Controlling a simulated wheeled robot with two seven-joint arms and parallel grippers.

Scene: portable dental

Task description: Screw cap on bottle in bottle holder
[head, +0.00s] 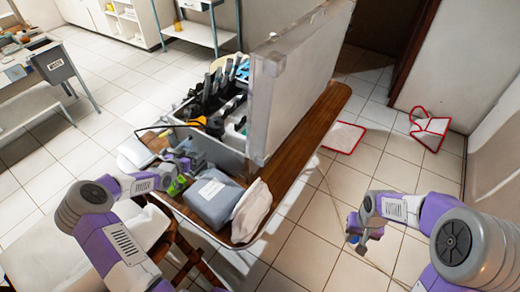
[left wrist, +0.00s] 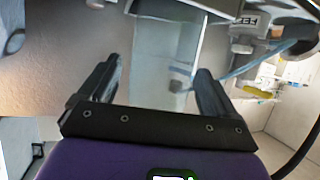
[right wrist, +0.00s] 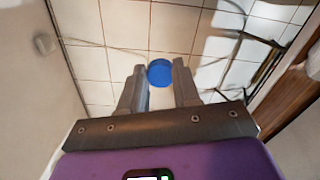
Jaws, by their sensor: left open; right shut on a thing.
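A blue round cap (right wrist: 160,72) is held between the fingertips of my right gripper (right wrist: 158,88), which is shut on it. In the head view my right gripper (head: 355,232) is over the open floor at the right, well away from the dental unit. My left gripper (left wrist: 155,80) is open. A clear, pale container (left wrist: 166,62), which looks like the bottle in its holder, shows beyond and between its fingers. I cannot tell the gap between fingers and bottle. In the head view my left gripper (head: 182,165) is at the unit's left side, and the bottle cannot be made out there.
The portable dental unit has a grey bin of tools (head: 215,115), an upright grey panel (head: 290,85) and a blue-grey box (head: 213,197) on a wooden table (head: 318,125). A "FEED" label (left wrist: 251,20) and tubing are near my left gripper. Red-edged items (head: 343,137) lie on the floor.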

